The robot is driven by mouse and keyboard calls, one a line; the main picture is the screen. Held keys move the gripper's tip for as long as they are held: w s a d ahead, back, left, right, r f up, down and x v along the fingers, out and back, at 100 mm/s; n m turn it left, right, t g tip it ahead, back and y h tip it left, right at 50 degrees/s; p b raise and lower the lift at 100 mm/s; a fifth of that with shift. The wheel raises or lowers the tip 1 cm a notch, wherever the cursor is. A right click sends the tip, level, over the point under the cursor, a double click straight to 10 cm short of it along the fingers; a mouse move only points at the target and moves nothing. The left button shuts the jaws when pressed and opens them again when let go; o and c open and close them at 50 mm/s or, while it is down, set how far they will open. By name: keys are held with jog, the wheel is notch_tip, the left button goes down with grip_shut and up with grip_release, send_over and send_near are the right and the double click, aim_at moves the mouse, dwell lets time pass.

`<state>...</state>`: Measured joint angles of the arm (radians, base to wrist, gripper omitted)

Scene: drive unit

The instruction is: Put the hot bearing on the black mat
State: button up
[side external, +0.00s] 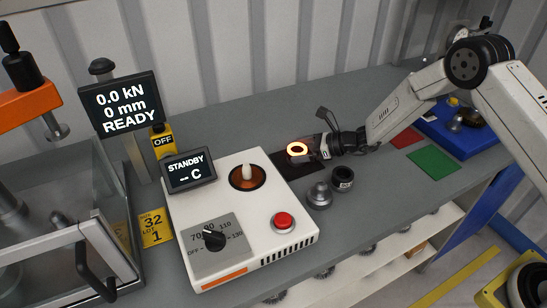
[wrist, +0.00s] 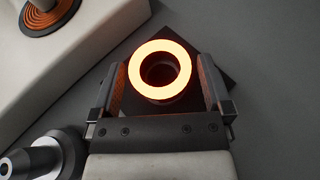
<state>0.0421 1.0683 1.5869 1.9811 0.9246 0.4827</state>
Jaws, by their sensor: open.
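The hot bearing (side external: 298,154) is a ring glowing yellow-white, and it appears to rest flat on the black mat (side external: 283,161) behind the heater's right side. In the wrist view the bearing (wrist: 160,46) lies between the fingers, and the dark mat (wrist: 214,52) shows beneath and to its right. My gripper (wrist: 162,68) is open around the bearing. A gap shows between each finger and the ring. In the side view my gripper (side external: 312,148) reaches in low from the right. The lower part of the bearing is partly hidden.
The white heater box (side external: 202,203) stands left of the mat, its screen reading STANDBY. Two metal parts (side external: 319,194) (side external: 343,178) stand just in front of the mat. A press with a clear guard (side external: 50,185) is at far left. Red and green mats (side external: 433,161) lie right.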

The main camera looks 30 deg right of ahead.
jog(key=v, duration=1.1)
jog(key=shift+s+d, duration=0.1)
jog(key=shift+s+a+n, duration=0.25)
jog(key=shift+s+n, duration=0.05)
jog(key=shift+s, duration=0.05)
jog(key=s+d+r+n+g+h, duration=0.1)
jog(key=s+r+n+g+h, duration=0.1)
jog(key=s+n, duration=0.5)
jog(key=s+d+r+n+g+h, duration=0.1)
jog(key=s+n+h, duration=0.3)
jog(key=s+n, duration=0.4)
jog(key=s+d+r+n+g+h, duration=0.1)
jog(key=s+r+n+g+h, duration=0.2)
jog(key=s+n, duration=0.4)
jog(key=n+h, duration=0.1)
jog(key=n, duration=0.2)
jog(key=shift+s, duration=0.3)
